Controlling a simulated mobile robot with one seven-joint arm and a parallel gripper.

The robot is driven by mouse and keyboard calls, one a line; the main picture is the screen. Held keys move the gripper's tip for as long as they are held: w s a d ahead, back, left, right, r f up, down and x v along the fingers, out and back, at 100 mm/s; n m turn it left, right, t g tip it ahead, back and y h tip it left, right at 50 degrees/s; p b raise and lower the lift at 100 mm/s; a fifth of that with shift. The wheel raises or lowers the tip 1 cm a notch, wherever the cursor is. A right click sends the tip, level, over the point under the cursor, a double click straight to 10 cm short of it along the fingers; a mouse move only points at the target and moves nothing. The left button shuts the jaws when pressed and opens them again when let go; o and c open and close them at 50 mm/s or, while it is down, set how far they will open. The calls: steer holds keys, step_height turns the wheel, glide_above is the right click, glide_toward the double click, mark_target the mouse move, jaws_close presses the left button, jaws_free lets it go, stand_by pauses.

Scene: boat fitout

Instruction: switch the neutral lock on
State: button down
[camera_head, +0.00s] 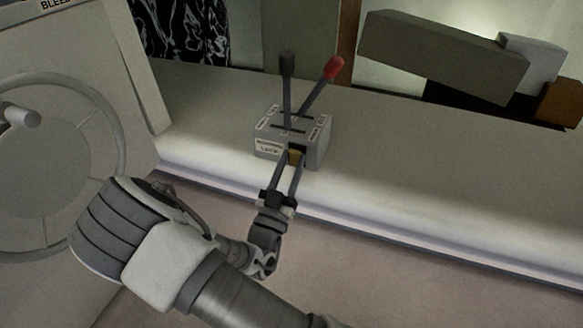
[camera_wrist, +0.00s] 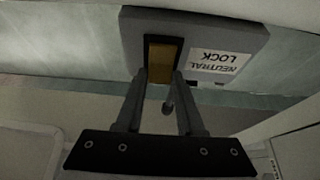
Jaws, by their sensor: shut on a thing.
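The grey control box (camera_head: 318,147) stands on the pale ledge with a black-knobbed lever (camera_head: 287,62) and a red-knobbed lever (camera_head: 334,68) rising from its slotted top. Its front face carries a label reading neutral lock (camera_wrist: 220,63) and, beside it, a yellow-brown lock tab (camera_wrist: 163,59) in a dark slot. The tab also shows in the head view (camera_head: 295,157). My gripper (camera_wrist: 162,82) is at the front of the box, its two fingers shut on the tab, one on each side.
A spoked wheel (camera_head: 62,160) on a pale panel is at the left. A long olive box (camera_head: 440,55) and a white block (camera_head: 532,62) are at the back right. The ledge (camera_head: 430,160) right of the control box is clear.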

steer(key=c, duration=0.5)
jaws_free()
steer(key=p+v, duration=0.2)
steer(key=v, duration=1.5)
steer(key=shift+s+a+f, duration=0.1)
steer(key=shift+s, duration=0.1)
steer(key=shift+w, duration=0.1)
